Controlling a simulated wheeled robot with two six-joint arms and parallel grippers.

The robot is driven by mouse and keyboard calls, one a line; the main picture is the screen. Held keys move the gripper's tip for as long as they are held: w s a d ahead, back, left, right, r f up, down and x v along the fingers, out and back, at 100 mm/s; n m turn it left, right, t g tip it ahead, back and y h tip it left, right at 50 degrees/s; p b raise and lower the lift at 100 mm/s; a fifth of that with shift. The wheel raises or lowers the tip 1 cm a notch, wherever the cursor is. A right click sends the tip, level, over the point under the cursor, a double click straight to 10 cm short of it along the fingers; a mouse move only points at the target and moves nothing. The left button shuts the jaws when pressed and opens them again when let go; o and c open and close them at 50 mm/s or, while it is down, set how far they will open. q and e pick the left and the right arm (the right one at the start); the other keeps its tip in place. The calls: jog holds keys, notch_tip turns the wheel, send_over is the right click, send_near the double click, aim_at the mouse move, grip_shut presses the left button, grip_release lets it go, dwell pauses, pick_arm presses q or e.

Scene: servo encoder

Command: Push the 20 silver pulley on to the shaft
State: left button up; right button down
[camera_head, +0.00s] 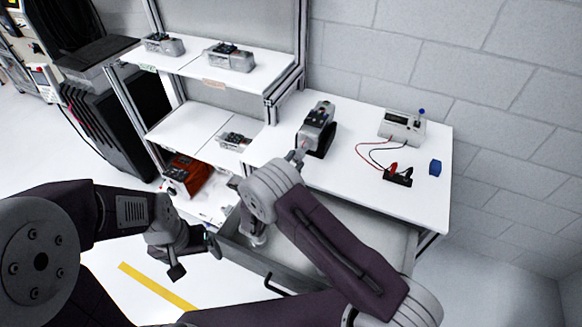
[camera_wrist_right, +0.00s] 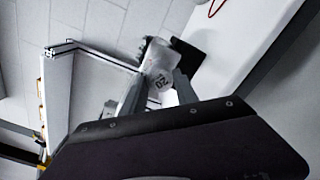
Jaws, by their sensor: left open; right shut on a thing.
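The silver pulley (camera_wrist_right: 159,82), marked 20, sits between the fingertips of my right gripper (camera_wrist_right: 160,92), which is shut on it. In the head view my right gripper (camera_head: 297,156) is at the front of the grey servo unit (camera_head: 318,117) on the white table. The servo unit also shows, pale and blurred, just beyond the pulley in the right wrist view (camera_wrist_right: 158,53). The shaft is hidden, so I cannot tell whether the pulley touches it. My left gripper (camera_head: 195,259) is open and empty, away from the table at the lower left.
The servo rests in a black holder (camera_head: 326,143). Shelves (camera_head: 190,120) with similar units stand at left. An open drawer (camera_head: 265,265) lies below.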

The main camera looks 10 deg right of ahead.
jog(key=shift+w+d, duration=0.3)
jog(key=shift+w, duration=0.05)
jog(key=shift+w+d, duration=0.2)
jog(key=shift+w, duration=0.15)
jog(key=c, duration=0.7)
grip_release()
jog(key=shift+s+a+b, duration=0.15)
jog(key=shift+s+b, duration=0.1)
jog(key=shift+b, duration=0.05)
jog(key=shift+v, duration=1.25)
jog(key=v, duration=0.6)
